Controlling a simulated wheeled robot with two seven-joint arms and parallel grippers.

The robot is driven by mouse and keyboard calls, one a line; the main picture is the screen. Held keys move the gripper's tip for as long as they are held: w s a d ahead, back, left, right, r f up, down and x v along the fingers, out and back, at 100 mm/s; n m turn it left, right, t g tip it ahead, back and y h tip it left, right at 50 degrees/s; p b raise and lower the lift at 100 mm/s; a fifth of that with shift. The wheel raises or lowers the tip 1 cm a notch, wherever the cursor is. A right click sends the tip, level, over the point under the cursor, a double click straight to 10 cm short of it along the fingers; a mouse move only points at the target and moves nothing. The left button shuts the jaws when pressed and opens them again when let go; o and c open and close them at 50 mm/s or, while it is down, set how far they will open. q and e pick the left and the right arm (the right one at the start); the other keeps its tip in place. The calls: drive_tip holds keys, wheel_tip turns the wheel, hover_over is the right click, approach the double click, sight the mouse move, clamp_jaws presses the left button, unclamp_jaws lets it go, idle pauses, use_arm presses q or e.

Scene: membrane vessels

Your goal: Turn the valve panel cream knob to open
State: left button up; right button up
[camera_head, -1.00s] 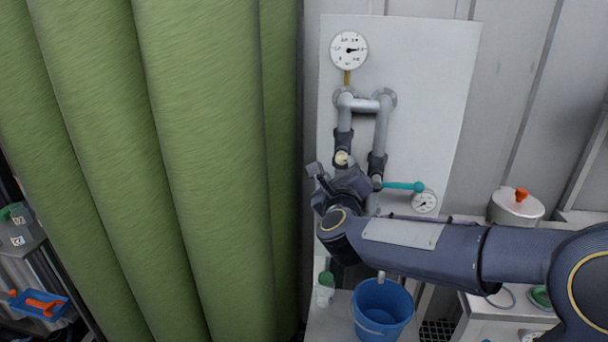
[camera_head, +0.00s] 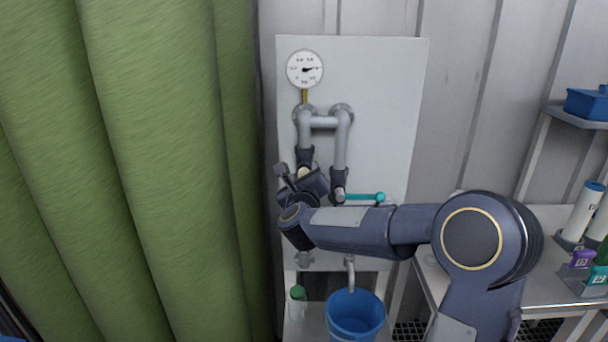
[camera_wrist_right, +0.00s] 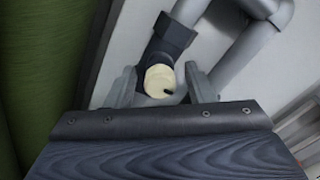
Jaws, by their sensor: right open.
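The white valve panel (camera_head: 385,110) stands against the wall with grey pipes and dark valve bodies. The cream knob (camera_wrist_right: 160,81) is round with a small dark mark on its lower right; it sits on the left pipe's valve. In the head view the cream knob (camera_head: 303,173) is mostly hidden behind my right gripper. My right gripper (camera_wrist_right: 163,85) is open, with one finger on each side of the knob; I cannot tell whether they touch it. In the head view my right gripper (camera_head: 290,175) is in front of the left valve. My left gripper is not in view.
A teal lever (camera_head: 362,197) is on the right pipe, near my right forearm. A gauge (camera_head: 305,69) is above. A blue bucket (camera_head: 355,315) and a green-capped bottle (camera_head: 298,302) stand below. A green curtain (camera_head: 150,150) fills the left side.

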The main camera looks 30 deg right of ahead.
drive_tip(key=c, duration=1)
